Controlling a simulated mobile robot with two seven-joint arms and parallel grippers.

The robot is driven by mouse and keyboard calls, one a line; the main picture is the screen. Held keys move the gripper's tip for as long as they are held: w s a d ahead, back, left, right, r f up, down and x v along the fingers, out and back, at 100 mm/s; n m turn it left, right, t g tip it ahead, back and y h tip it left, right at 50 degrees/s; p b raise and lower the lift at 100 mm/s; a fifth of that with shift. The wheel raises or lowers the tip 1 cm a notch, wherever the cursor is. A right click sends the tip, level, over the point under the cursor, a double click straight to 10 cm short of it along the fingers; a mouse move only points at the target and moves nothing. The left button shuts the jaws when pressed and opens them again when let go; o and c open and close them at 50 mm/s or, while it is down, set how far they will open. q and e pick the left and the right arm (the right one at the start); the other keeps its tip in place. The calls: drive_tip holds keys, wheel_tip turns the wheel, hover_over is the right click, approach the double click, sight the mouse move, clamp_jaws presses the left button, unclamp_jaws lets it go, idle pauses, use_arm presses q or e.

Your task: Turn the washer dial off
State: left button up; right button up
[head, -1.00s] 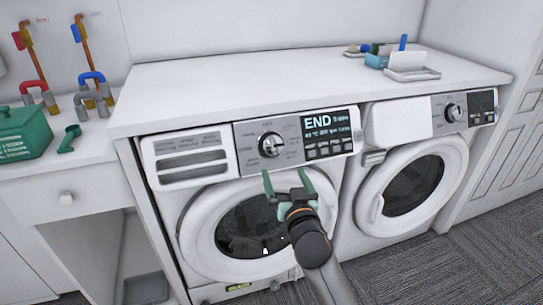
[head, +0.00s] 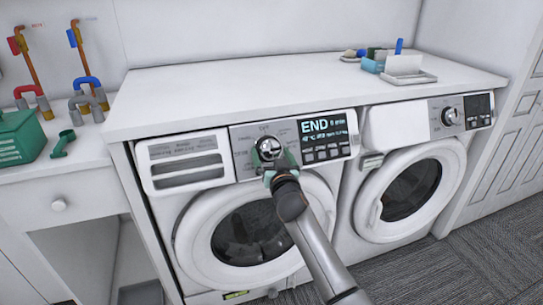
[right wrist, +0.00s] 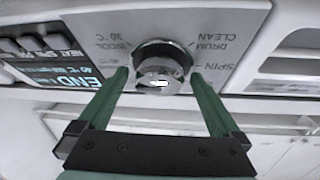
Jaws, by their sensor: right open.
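The washer (head: 190,225) is the left machine under the white counter. Its round chrome dial (head: 268,149) sits on the grey panel, left of the display (head: 326,132) that reads END. My right gripper (head: 277,165) is at the dial, its arm coming up from below. In the right wrist view the dial (right wrist: 160,72) lies between the two green fingertips of my right gripper (right wrist: 160,78), which are open, one on each side. I cannot tell whether the fingers touch it. The dial's pointer position is unclear. My left gripper is not in view.
A second machine (head: 398,195) with its own dial (head: 449,117) stands to the right. The counter (head: 230,88) above is mostly bare, with a tray (head: 409,76) at its right end. A green box (head: 18,140) sits at the left. Grey carpet lies in front.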

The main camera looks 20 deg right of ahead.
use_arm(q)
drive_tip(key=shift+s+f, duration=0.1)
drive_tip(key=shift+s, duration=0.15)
use_arm(e)
drive_tip(key=shift+c, duration=0.2)
drive_tip(key=shift+c, duration=1.4)
drive_tip(key=c, duration=0.9)
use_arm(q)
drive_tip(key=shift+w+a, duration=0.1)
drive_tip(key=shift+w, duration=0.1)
use_arm(e)
drive_tip(key=shift+c, duration=0.2)
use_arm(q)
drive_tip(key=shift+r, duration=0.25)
